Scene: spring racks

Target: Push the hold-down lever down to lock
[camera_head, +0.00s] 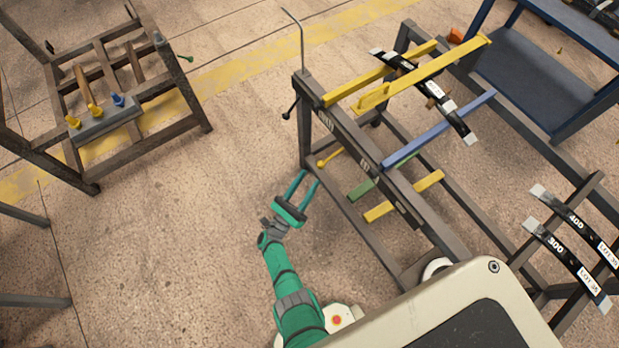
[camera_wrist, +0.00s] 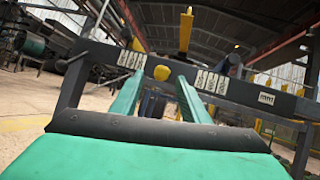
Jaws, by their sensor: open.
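A lever with a yellow ball knob (camera_head: 321,164) sticks out from the front of the dark steel rack (camera_head: 352,136). The knob also shows in the wrist view (camera_wrist: 161,73), between my fingertips in the picture. My green gripper (camera_head: 308,176) is open and empty, low in front of the rack, its fingers pointing toward the knob. I cannot tell if they touch it. A long yellow bar (camera_head: 440,70) crosses over a black leaf spring (camera_head: 459,123) with white ends, on top of the rack. A thin black lever (camera_head: 290,108) stands out at the rack's left corner.
Blue (camera_head: 437,132), green and yellow bars jut from the rack. Two more leaf springs (camera_head: 567,265) lie on a stand at right. A blue shelf (camera_head: 530,80) is at upper right. A brown frame (camera_head: 130,95) stands at left. The floor between is clear.

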